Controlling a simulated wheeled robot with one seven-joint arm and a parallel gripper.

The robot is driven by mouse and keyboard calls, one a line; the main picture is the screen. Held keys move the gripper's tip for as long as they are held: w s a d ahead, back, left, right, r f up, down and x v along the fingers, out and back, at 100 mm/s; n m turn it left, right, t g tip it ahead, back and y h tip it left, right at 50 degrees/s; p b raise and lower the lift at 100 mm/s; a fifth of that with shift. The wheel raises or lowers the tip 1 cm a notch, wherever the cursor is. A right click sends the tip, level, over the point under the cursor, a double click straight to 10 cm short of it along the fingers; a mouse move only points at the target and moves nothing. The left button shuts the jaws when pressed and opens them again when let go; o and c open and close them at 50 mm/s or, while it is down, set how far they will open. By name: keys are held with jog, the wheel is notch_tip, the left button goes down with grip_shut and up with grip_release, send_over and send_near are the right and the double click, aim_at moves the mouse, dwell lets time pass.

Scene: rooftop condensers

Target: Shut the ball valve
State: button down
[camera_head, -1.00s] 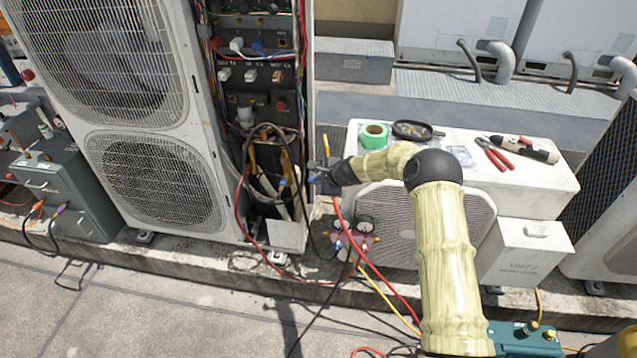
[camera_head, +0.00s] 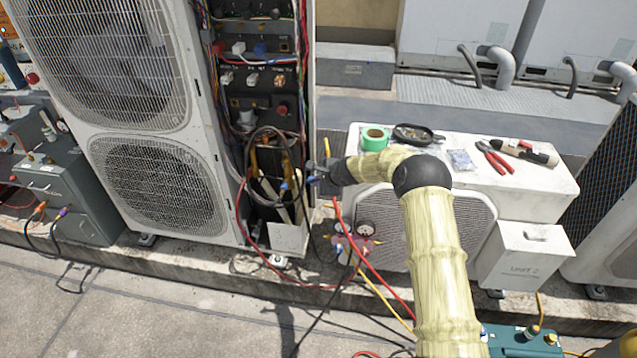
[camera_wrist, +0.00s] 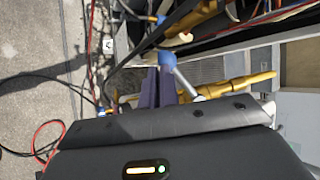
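The ball valve shows in the wrist view as a brass body and pipe (camera_wrist: 243,86) with a silver lever that ends in a blue sleeve (camera_wrist: 167,60). My gripper (camera_wrist: 160,72) has its two dark purple fingers close together, with nothing clearly seen between them. The fingertips are right at the blue sleeve; I cannot tell whether they touch it. In the head view my gripper (camera_head: 316,178) is at the right edge of the tall condenser's open panel, with a small blue spot at its tip. The valve body is mostly hidden there.
The tall condenser (camera_head: 150,185) with exposed wiring stands left of my gripper. A gauge manifold (camera_head: 355,243) with red and yellow hoses hangs below it. A white unit (camera_head: 555,195) to the right carries green tape (camera_head: 375,138), a black dish (camera_head: 415,133) and red pliers (camera_head: 497,157).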

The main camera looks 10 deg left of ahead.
jog(key=shift+s+a, duration=0.2)
jog(key=shift+a, duration=0.45)
dwell(2.4)
jog(key=shift+w+d, duration=0.1)
jog(key=shift+d, duration=0.05)
dwell(2.1)
jog(key=shift+d+f, duration=0.1)
jog(key=s+d+r+b, duration=0.3)
jog(key=s+d+r, duration=0.3)
jog(key=s+d, duration=0.2)
jog(key=shift+s, duration=0.45)
